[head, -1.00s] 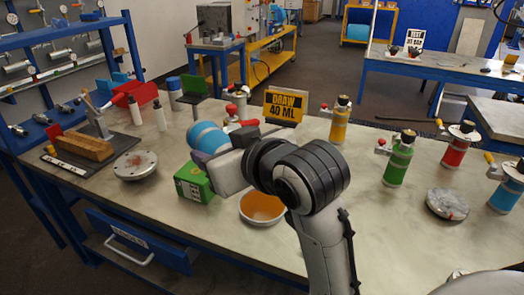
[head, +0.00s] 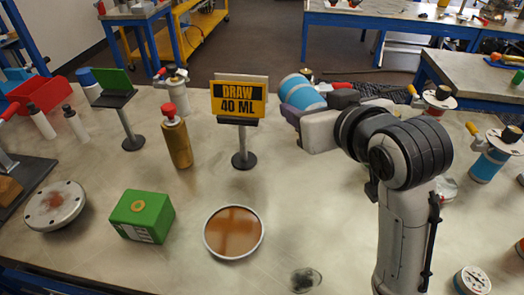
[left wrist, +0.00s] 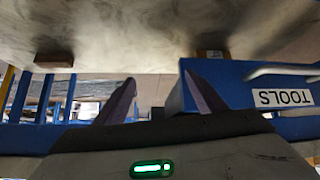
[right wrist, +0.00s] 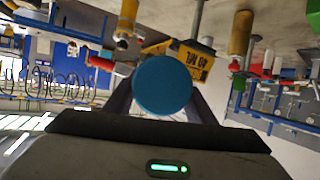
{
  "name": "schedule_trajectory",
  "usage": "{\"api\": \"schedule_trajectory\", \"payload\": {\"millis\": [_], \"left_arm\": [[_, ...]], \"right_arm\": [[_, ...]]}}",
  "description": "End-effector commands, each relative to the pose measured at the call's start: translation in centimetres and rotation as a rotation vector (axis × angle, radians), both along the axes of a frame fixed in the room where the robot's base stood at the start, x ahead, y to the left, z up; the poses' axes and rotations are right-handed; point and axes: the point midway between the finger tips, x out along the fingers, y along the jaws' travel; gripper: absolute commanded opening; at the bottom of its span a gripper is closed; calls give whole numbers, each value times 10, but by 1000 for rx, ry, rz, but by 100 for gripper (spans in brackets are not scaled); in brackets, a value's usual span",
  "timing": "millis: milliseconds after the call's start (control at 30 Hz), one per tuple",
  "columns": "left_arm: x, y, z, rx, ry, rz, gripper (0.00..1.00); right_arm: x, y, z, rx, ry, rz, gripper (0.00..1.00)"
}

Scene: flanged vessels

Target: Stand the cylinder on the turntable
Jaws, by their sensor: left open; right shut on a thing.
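The cylinder (head: 302,92) is blue with a pale band. My right gripper (head: 292,113) is shut on it and holds it tilted above the table, right of the yellow sign. In the right wrist view the cylinder's round blue end (right wrist: 162,88) shows between the fingers. A grey round disc with a reddish patch (head: 55,205) lies at the left of the table; I cannot tell whether it is the turntable. Another pale disc (head: 447,190) is mostly hidden behind my right arm. My left gripper (left wrist: 158,100) is open and empty near a blue drawer labelled TOOLS.
A "DRAW 40 ML" sign (head: 238,100) stands behind a dish of brown content (head: 233,232). A green box (head: 142,215), a brass bottle with a red top (head: 176,138) and white bottles (head: 42,121) stand left.

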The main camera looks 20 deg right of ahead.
Motion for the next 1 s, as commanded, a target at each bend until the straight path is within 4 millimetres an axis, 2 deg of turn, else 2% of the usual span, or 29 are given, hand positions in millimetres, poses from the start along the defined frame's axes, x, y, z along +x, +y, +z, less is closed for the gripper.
{"api": "schedule_trajectory", "payload": {"millis": [167, 267, 400, 600, 700, 833, 933, 1000], "left_arm": [[-6, -1, -3, 0, 12, -1, 72], [-8, -1, -4, 0, 16, 0, 72], [-10, -1, -5, -1, 21, -1, 72], [-10, -1, -4, 0, 21, 0, 72], [-10, 0, -4, 0, 21, 0, 72], [-10, 0, -4, 0, 20, 0, 72], [-10, 0, -3, 0, 20, 0, 72], [-10, 0, -2, 0, 20, 0, 72]], "right_arm": [[4, -2, -48, -40, 9, 35, 8], [0, 0, -84, -66, 8, 79, 8], [-15, 7, -134, -99, 2, 157, 8], [-50, 21, -191, -137, -15, 273, 8], [-66, 27, -208, -149, -26, 315, 8], [-78, 31, -219, -158, -35, 347, 8], [-76, 34, -221, -161, -43, 356, 8], [-67, 37, -221, -161, -47, 357, 8]]}}
